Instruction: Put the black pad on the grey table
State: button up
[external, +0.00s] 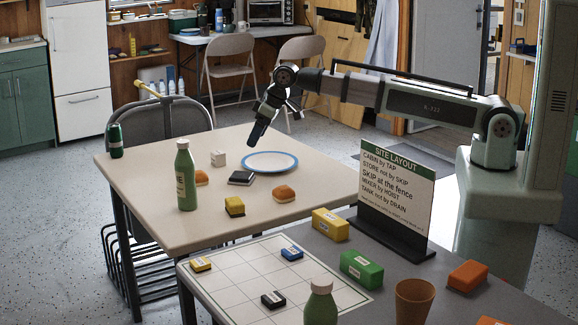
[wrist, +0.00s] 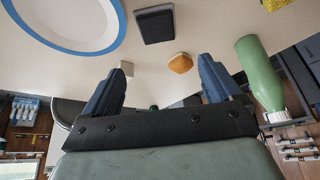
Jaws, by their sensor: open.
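The black pad (external: 241,178) lies flat on the beige table, just left of and in front of a blue-rimmed plate. It also shows in the wrist view (wrist: 155,24), at the top centre, beyond the fingertips. My gripper (external: 256,136) hangs above the plate, behind the pad and apart from it. Its two blue fingers are spread in the wrist view (wrist: 162,66) with nothing between them. The grey table (external: 405,268) stands at the front right, holding a white grid sheet, blocks and a sign.
On the grey table, a sign (external: 394,195), coloured blocks, a cup (external: 413,300) and a bottle (external: 321,305) stand.

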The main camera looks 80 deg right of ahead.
aim_at(241, 175)
jog(key=shift+s+d+x, duration=0.1)
jog(key=shift+s+x, duration=0.05)
jog(key=shift+x, duration=3.3)
jog(key=shift+s+d+x, duration=0.1)
jog(key=shift+s+x, duration=0.05)
jog(key=shift+x, duration=3.3)
jog(key=shift+f, duration=0.1)
jog(key=c, duration=1)
